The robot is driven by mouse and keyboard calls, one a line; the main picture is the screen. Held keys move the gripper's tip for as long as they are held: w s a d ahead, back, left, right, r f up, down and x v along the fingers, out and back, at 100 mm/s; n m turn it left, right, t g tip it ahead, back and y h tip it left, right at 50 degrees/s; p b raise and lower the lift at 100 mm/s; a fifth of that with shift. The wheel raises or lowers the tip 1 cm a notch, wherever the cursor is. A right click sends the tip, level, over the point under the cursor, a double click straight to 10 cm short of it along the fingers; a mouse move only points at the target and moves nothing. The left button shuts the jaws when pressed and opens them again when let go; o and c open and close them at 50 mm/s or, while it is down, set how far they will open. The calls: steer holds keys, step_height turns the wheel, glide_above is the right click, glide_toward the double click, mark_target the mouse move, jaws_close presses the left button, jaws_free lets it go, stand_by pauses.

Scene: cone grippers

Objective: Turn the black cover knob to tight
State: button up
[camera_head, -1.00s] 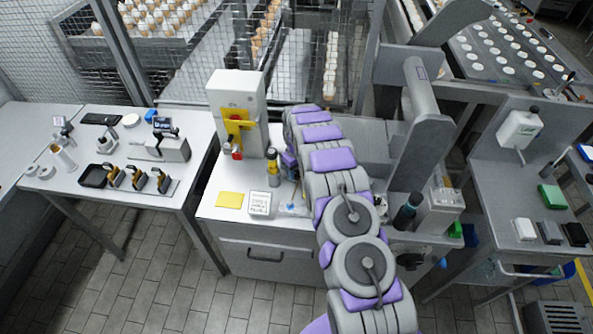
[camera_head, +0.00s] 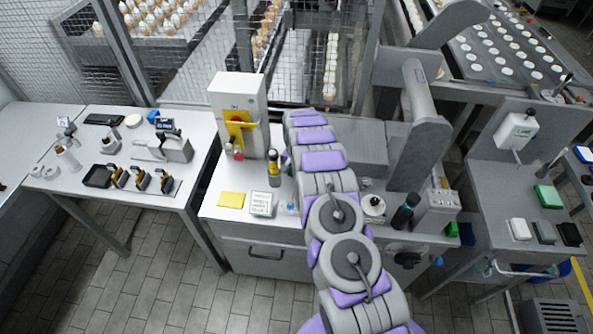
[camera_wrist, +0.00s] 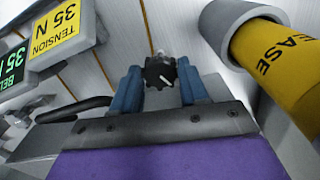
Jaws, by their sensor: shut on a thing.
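The black knob (camera_wrist: 160,72) has a lobed rim and a white pointer mark, and it sits between the blue fingertips of my gripper (camera_wrist: 161,80) in the wrist view. The gripper is shut on the knob, one finger on each side. The white mark slants towards the lower right in that view. No tight marking can be read beside the knob. In the head view my arm reaches over the middle bench, and the knob and fingertips are hidden or too small to make out.
A yellow grease container (camera_wrist: 280,55) stands close at the right of my gripper. A yellow tension label reading 35 N (camera_wrist: 55,35) is at the left.

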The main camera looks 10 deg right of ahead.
steer(key=m+p, duration=0.1)
steer(key=m, duration=0.3)
steer(key=shift+w+r+m, duration=0.1)
steer(key=shift+m, duration=0.2)
stand_by(0.3)
steer(key=o, duration=1.1)
steer(key=shift+c, duration=0.2)
step_height(320, 180, up, 17)
steer(key=p, duration=0.1)
steer(key=shift+a+r, duration=0.1)
steer(key=shift+a, duration=0.05)
